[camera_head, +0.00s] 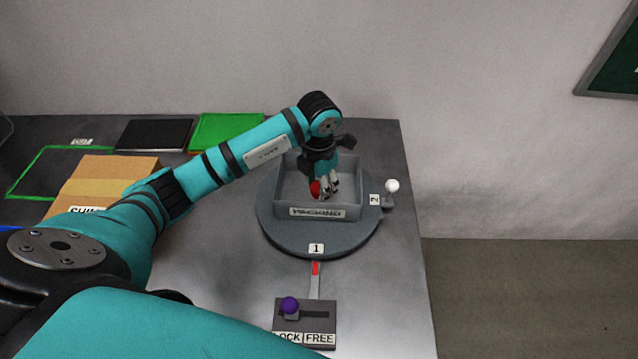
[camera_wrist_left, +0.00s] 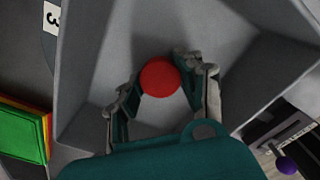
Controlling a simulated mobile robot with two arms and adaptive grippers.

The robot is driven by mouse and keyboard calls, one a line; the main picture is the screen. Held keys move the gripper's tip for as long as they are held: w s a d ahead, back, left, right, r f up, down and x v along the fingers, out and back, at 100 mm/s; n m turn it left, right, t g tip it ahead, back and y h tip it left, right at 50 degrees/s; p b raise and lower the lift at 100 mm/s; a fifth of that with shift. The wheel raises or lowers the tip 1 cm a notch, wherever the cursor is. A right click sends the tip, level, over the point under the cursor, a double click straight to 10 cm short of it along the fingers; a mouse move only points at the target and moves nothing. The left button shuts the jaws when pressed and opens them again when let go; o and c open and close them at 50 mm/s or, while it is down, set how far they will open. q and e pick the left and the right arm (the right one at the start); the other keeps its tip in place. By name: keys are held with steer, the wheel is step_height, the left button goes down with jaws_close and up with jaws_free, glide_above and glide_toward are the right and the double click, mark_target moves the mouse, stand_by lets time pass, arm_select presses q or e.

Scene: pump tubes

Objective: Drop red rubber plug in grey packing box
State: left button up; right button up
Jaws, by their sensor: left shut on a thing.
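The red rubber plug (camera_head: 315,188) shows as a small red shape at my left gripper, over the grey packing box. In the left wrist view the plug (camera_wrist_left: 160,77) is a round red disc between the fingertips. My left gripper (camera_head: 322,190) points down into the box and is shut on the plug; it also shows in the left wrist view (camera_wrist_left: 158,85). The grey packing box (camera_head: 345,213) has a "PACKING" label and stands on a round turntable. Its inner walls and floor surround the gripper in the wrist view. My right gripper is not in view.
The grey turntable (camera_head: 315,243) carries number labels and has a white knob (camera_head: 392,186) at its right. A lock/free lever with a purple knob (camera_head: 289,305) is in front. A cardboard box (camera_head: 100,180) and a green tray (camera_head: 225,130) stand left.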

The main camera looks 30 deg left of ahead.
arm_select(q)
steer(key=shift+f, duration=0.1)
steer(key=o, duration=1)
steer(key=shift+o, duration=0.2)
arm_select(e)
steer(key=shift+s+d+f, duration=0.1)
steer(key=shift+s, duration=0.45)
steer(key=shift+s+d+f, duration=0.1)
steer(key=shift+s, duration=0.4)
arm_select(q)
steer(key=shift+r, duration=0.25)
step_height(320, 180, up, 12)
steer(key=b, duration=0.2)
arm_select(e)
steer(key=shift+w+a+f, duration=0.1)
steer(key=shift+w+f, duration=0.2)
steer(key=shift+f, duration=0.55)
